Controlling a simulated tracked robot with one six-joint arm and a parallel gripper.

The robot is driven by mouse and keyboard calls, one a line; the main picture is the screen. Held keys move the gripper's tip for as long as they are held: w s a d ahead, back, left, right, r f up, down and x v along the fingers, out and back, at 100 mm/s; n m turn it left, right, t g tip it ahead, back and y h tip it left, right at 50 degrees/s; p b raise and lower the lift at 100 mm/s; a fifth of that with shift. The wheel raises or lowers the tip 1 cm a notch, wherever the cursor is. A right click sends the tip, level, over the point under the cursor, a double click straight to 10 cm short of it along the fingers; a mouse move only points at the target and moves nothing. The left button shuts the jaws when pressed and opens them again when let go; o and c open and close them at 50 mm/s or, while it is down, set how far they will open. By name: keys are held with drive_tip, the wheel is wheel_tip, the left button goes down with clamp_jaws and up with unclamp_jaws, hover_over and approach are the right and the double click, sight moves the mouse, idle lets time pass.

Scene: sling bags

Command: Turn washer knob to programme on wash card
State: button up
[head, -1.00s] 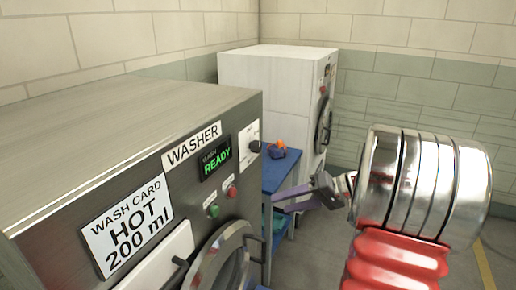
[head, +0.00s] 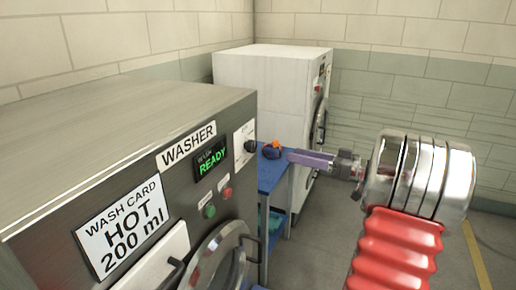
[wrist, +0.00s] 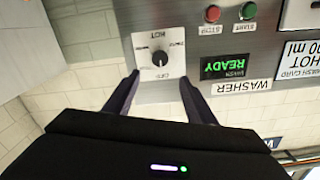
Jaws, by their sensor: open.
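The washer (head: 130,130) is the steel machine at left in the head view. Its wash card (head: 124,228) reads HOT, 200 ml. The washer knob (head: 250,146) is black on a white dial plate at the panel's right end. In the wrist view, upside down, the knob (wrist: 160,58) has HOT at the picture's top side of the plate; other labels are too small to read surely, and the pointer's setting is unclear. My gripper (head: 292,155) is open and empty, apart from the knob. In the wrist view its fingertips (wrist: 159,80) lie either side below the knob.
The display (head: 211,160) shows READY. Green (head: 209,211) and red (head: 227,194) buttons sit below it. A blue table (head: 270,175) bearing an orange and dark object (head: 272,149) stands between the washer and a white machine (head: 265,90). Open floor lies at right.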

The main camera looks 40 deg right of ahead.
sight(255, 147)
drive_tip(key=shift+w+a, duration=0.1)
drive_tip(key=x, duration=1.3)
drive_tip(key=shift+w+a, duration=0.2)
drive_tip(key=shift+c, duration=0.3)
drive_tip(key=c, duration=0.9)
drive_tip(key=shift+a, duration=0.15)
drive_tip(key=shift+c, duration=0.4)
drive_tip(key=shift+m, duration=0.3)
